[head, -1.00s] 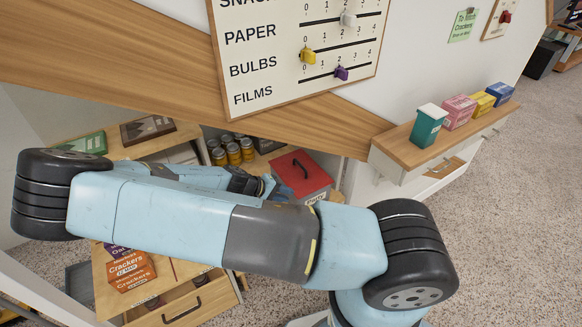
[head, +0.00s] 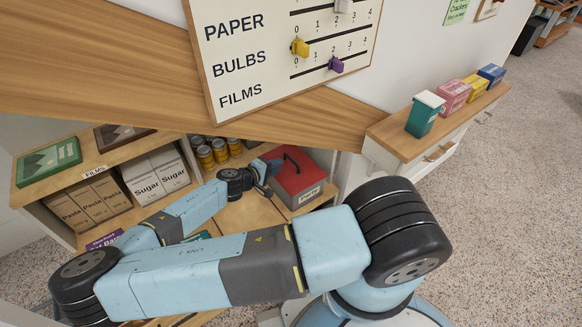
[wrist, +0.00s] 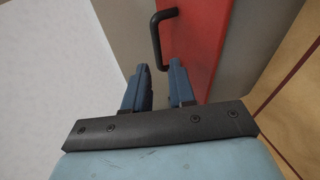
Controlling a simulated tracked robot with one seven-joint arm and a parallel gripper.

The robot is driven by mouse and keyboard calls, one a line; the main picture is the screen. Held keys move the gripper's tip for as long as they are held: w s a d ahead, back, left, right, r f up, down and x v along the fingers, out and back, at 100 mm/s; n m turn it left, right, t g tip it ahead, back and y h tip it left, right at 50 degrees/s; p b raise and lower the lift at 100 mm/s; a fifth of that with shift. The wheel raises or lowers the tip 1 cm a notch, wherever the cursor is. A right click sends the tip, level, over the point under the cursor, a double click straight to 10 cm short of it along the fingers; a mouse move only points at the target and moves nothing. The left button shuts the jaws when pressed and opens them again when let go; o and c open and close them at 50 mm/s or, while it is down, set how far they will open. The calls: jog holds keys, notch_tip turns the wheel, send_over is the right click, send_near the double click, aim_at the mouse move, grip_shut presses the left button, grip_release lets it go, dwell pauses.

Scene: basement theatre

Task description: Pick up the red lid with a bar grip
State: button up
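The red lid (head: 296,184) sits on a grey box marked "Parts" (head: 306,196) at the right end of the shelf unit. A black bar grip (head: 293,158) stands up from it. The wrist view also shows the red lid (wrist: 200,40) and the bar grip (wrist: 155,38). My gripper (wrist: 160,72) is open, its two blue fingers apart. The bar's near end shows in line with the gap between the fingertips; I cannot tell if they touch it. In the head view my gripper (head: 264,174) is at the lid's left side, partly hidden by my wrist.
Sugar (head: 157,174) and pasta packs (head: 90,203) stand in the shelf left of my arm. Several cans (head: 212,153) stand behind. A slanted wooden beam (head: 130,60) crosses above. A ledge with small boxes (head: 425,112) is at the right.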

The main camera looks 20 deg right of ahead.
aim_at(291, 159)
jog(key=shift+x, duration=4.4)
grip_shut()
